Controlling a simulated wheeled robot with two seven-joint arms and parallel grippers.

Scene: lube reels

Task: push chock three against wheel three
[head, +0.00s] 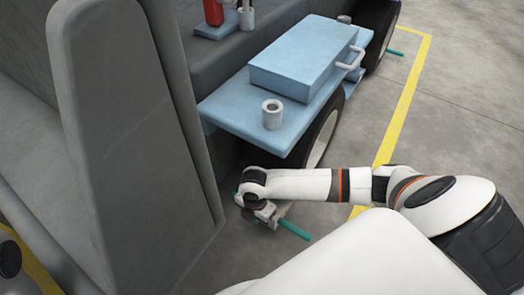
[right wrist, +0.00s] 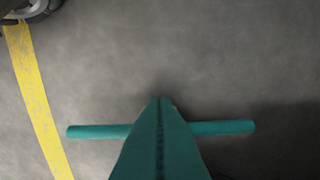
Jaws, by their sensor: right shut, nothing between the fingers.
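A dark wheel (head: 322,140) with a pale rim sits under the blue deck of the vehicle, partly hidden by the deck and my right arm. A teal bar (head: 293,229), apparently part of a chock, lies low near the floor by this wheel. In the right wrist view the teal bar (right wrist: 95,131) runs crosswise on both sides of my fingers. My right gripper (head: 264,213) is over the bar, and its fingers (right wrist: 160,100) are shut with nothing between them. The chock's body and any contact with the tyre are hidden. My left gripper is out of view.
The blue deck (head: 225,103) carries a blue box (head: 300,65) and a grey cylinder (head: 272,114) above my arm. Another teal bar (head: 395,52) lies by a farther wheel (head: 386,30). A yellow floor line (head: 405,95) runs alongside, with clear floor beyond.

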